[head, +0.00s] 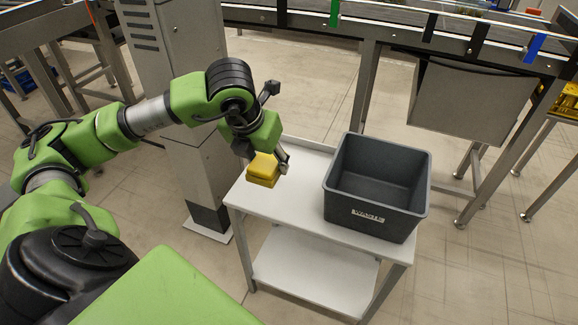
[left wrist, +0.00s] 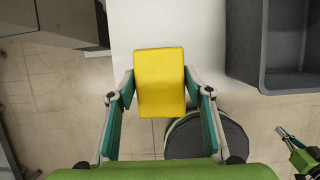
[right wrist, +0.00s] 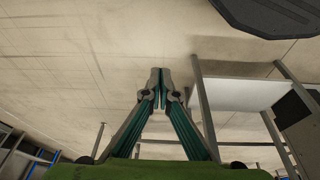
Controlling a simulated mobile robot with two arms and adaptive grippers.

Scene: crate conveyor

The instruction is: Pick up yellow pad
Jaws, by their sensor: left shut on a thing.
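The yellow pad (head: 262,170) is a thick yellow block at the left end of the white table (head: 290,205). My left gripper (head: 268,166) is shut on it. In the left wrist view the pad (left wrist: 160,82) sits between the two fingertips, gripped on its left and right sides. It overlaps the table edge there, with floor behind its lower end. I cannot tell how far it is above the tabletop. My right gripper (right wrist: 160,88) shows in the right wrist view with its fingertips together and nothing between them.
A dark grey bin labelled WASTE (head: 375,212) stands on the right of the table and looks empty. The tabletop between pad and bin is clear. A grey cabinet (head: 180,90) stands left of the table. A conveyor (head: 400,35) runs behind.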

